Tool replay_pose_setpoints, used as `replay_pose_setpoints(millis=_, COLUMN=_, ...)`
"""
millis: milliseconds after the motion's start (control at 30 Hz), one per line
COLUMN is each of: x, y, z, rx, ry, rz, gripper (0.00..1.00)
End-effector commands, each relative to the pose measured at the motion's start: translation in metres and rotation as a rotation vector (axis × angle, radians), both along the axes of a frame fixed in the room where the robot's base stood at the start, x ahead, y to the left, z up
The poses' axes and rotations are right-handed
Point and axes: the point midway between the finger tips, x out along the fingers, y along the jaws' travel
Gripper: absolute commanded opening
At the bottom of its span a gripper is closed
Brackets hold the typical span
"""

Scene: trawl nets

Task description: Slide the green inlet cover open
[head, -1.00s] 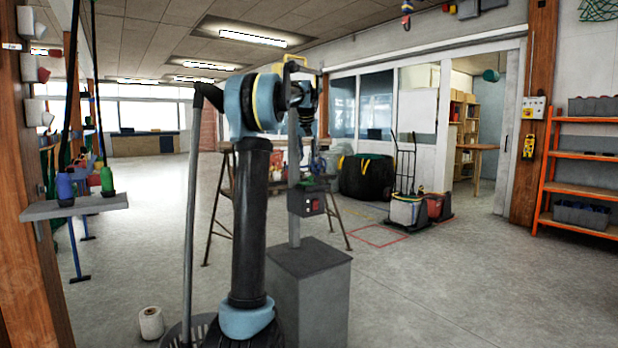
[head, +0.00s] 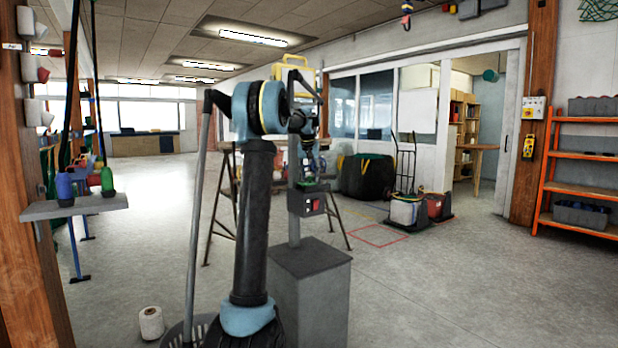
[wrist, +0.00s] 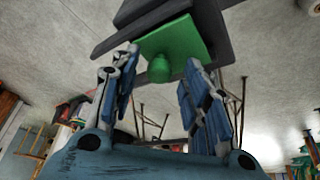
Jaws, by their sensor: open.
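The green inlet cover (wrist: 183,40) is a flat plate with a rounded green knob (wrist: 159,68) in the wrist view. It lies against a dark grey housing (wrist: 120,45). My gripper (wrist: 158,80) is open, with one finger on each side of the knob; I cannot tell whether either finger touches it. In the head view the cover is a small green patch (head: 314,187) on top of the grey box (head: 307,201) with red switches, on a post. My gripper (head: 310,142) hangs above it there, partly hidden by my arm.
A grey pedestal (head: 310,262) carries the post. A trestle (head: 222,200) stands behind it. A pole in a basket (head: 192,328) and a white roll (head: 151,322) are on the floor at left. The floor at right front is clear, with an orange shelf (head: 582,170) beyond.

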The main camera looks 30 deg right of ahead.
Motion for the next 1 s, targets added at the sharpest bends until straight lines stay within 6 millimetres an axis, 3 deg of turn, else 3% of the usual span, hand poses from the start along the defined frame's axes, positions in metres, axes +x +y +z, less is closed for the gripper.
replay_pose_setpoints(millis=33, x=0.000, y=0.000, z=0.000, rx=0.000, ry=0.000, rz=0.000, gripper=0.42)
replay_pose_setpoints(millis=200, x=0.000, y=0.000, z=0.000, rx=0.000, ry=0.000, rz=0.000, gripper=0.04)
replay_pose_setpoints(millis=233, x=0.000, y=0.000, z=0.000, rx=0.000, ry=0.000, rz=0.000, gripper=0.00)
replay_pose_setpoints(millis=467, x=0.001, y=-0.006, z=0.000, rx=0.000, ry=0.000, rz=-0.001, gripper=0.00)
replay_pose_setpoints(millis=800, x=0.006, y=-0.058, z=0.001, rx=-0.001, ry=-0.001, rz=0.000, gripper=0.00)
replay_pose_setpoints(millis=1000, x=0.007, y=-0.070, z=0.000, rx=0.000, ry=-0.003, rz=0.001, gripper=0.00)
